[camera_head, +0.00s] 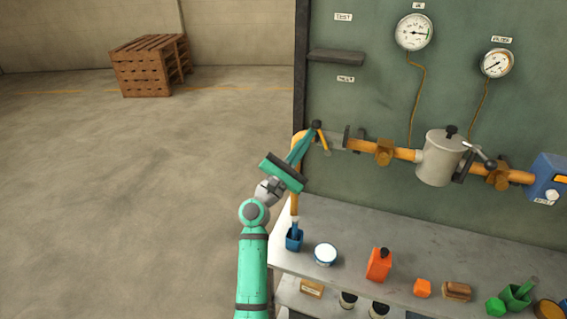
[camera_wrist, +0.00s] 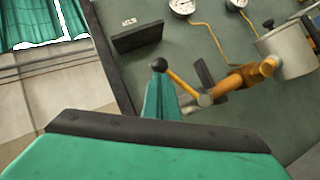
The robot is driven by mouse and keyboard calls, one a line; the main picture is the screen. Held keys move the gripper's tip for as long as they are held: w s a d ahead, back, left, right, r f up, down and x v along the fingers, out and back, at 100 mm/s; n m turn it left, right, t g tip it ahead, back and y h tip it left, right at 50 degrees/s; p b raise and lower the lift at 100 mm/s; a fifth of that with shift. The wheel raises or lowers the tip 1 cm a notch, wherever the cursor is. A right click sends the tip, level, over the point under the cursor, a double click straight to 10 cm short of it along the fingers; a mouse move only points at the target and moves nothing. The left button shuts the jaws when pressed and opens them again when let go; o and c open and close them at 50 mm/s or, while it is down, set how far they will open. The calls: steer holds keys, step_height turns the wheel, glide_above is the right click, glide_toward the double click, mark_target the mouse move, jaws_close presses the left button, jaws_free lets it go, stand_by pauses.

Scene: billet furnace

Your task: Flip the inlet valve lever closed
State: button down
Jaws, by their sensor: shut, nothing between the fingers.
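A yellow lever (camera_head: 323,143) with a dark knob stands at the left end of the yellow pipe on the green panel. In the wrist view the lever (camera_wrist: 181,80) slants from the dark knob at upper left down to a pale pivot on the pipe. My gripper (camera_head: 307,139) is shut and empty, its green fingers close beside the lever on its left. In the wrist view the fingertips (camera_wrist: 160,82) overlap the area just below the knob; I cannot tell whether they touch it. The fingers partly hide the pipe's left end.
The pipe (camera_head: 405,153) runs right through a grey canister (camera_head: 440,157) to a blue box (camera_head: 547,178). Two gauges hang above. The bench (camera_head: 345,217) below holds a blue cup, white bowl, orange bottle and several small items. A dark shelf (camera_head: 336,57) juts out above the lever. Open floor lies left.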

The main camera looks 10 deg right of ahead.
steer(key=shift+s+d+r+m+g, duration=0.25)
steer(key=shift+d+r+m+g, duration=0.15)
steer(key=shift+m+g, duration=0.65)
steer(key=shift+s+d+r+m+g, duration=0.35)
steer(key=shift+m+g, duration=0.25)
steer(key=shift+m, duration=0.9)
steer(key=shift+s+d+r+m+g, duration=0.2)
steer(key=shift+d+r+m+g, duration=0.25)
steer(key=shift+m+g, duration=0.6)
steer(key=shift+d+m, duration=0.1)
steer(key=shift+m, duration=0.2)
steer(key=shift+w+a+f, duration=0.1)
steer(key=shift+a+f, duration=0.1)
steer(key=shift+a, duration=0.05)
steer(key=w+f+v, duration=0.1)
steer(key=w+v, duration=0.1)
steer(key=v, duration=1)
steer(key=shift+a+f, duration=0.35)
steer(key=shift+a, duration=0.15)
steer(key=shift+s, duration=0.1)
